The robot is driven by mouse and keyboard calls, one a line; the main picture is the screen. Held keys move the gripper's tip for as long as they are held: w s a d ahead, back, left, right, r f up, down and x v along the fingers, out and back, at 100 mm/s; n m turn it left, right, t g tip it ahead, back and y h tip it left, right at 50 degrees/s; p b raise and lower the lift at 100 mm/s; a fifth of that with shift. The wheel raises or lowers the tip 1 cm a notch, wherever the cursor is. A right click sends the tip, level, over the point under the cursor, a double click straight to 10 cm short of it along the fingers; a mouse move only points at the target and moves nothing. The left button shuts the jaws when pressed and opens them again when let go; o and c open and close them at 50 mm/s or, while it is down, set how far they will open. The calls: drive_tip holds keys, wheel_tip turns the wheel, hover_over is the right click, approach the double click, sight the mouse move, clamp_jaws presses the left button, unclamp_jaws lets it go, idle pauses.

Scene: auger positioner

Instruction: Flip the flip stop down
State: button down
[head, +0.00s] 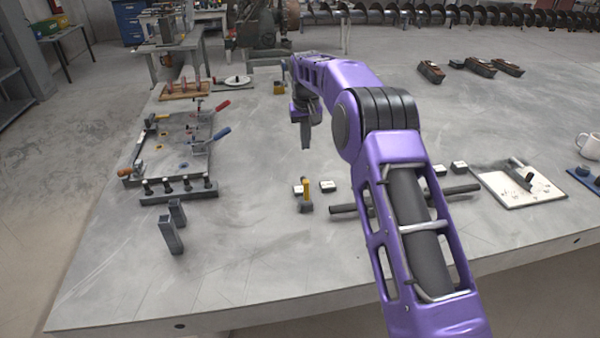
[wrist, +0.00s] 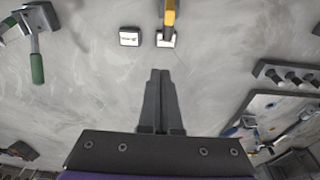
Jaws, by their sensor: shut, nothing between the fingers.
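A small yellow piece that looks like the flip stop (head: 306,188) stands upright on a dark base near the middle of the table in the head view. In the wrist view the yellow flip stop (wrist: 169,14) shows at the top edge, cut off by the frame, beside a white-faced block. My gripper (head: 306,146) points down above the table, beyond the flip stop in the head view. In the wrist view my gripper (wrist: 160,73) has its fingers together and empty, apart from the flip stop.
White-labelled blocks (head: 327,186) sit beside the flip stop, and a dark rod (head: 350,209) lies to its right, partly behind my arm. A clamp fixture plate (head: 165,160) and two grey upright posts (head: 171,235) are at left. The front of the table is clear.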

sight(304, 178)
drive_tip(key=shift+a+r+y, duration=0.25)
drive_tip(key=shift+a+y, duration=0.05)
drive_tip(key=shift+s+d+f, duration=0.1)
drive_tip(key=shift+s+f, duration=0.25)
drive_tip(key=shift+f, duration=1.2)
drive_tip(key=shift+s+d+f, duration=0.15)
drive_tip(key=shift+s+f, duration=0.25)
drive_tip(key=shift+f, duration=1.1)
drive_tip(key=shift+s+d+f, duration=0.1)
drive_tip(key=shift+s+f, duration=0.25)
drive_tip(key=shift+f, duration=1.2)
drive_tip(key=shift+s+f+b, duration=0.1)
drive_tip(key=shift+b, duration=0.4)
